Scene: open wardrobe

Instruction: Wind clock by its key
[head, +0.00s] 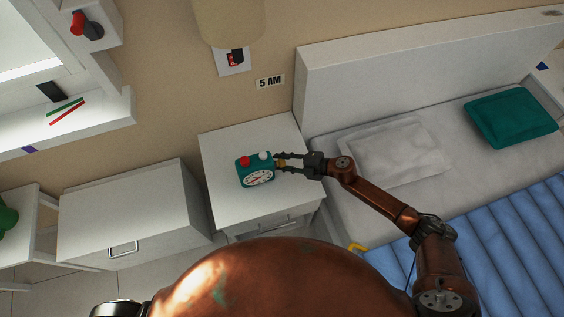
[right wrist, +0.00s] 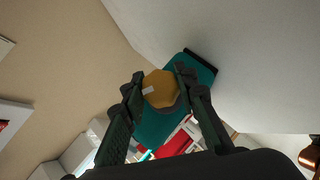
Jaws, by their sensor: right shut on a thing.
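The teal clock (head: 256,171) stands on the white nightstand, with a white round dial and a red and a white knob on top. Its yellow key (head: 281,164) sticks out of its right side. My right gripper (head: 280,164) reaches in from the right with its fingers on either side of the key. In the right wrist view the key (right wrist: 161,88) shows as a round golden knob between the two fingertips, with the teal clock body (right wrist: 156,128) behind it. The right gripper is shut on the key. My left gripper is not seen in the head view.
The nightstand top (head: 227,139) is bare around the clock. A bed with a white pillow (head: 394,151) and a teal pillow (head: 511,117) lies to the right. A white cabinet (head: 130,207) stands to the left.

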